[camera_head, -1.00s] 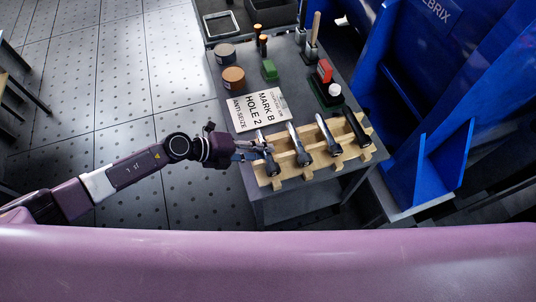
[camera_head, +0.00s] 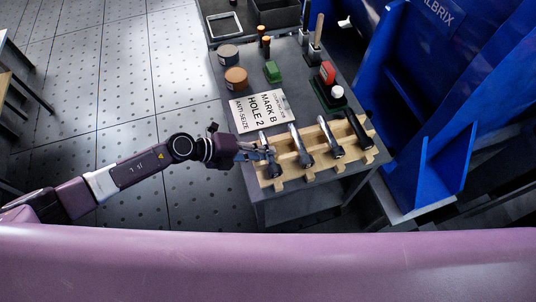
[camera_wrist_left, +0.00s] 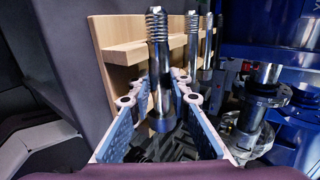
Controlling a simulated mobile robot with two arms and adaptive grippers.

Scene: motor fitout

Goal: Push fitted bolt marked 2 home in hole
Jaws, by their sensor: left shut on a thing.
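My left gripper (camera_head: 268,154) reaches in from the left at the near-left end of a wooden rack (camera_head: 290,181). It is shut on the leftmost metal bolt (camera_head: 275,171), which still sits at the rack. In the left wrist view this bolt (camera_wrist_left: 158,62) stands between the two fingers (camera_wrist_left: 158,98), its threaded end up. Two more metal bolts (camera_head: 301,147) (camera_head: 329,137) lie in the rack to the right. I cannot read a mark on any bolt. No hole for a bolt can be made out. My right gripper is not in view.
A card (camera_head: 262,110) reading "MARK B HOLE 2 ANTI-SEIZE" lies on the grey table behind the rack. A large blue structure (camera_head: 440,100) rises at the right.

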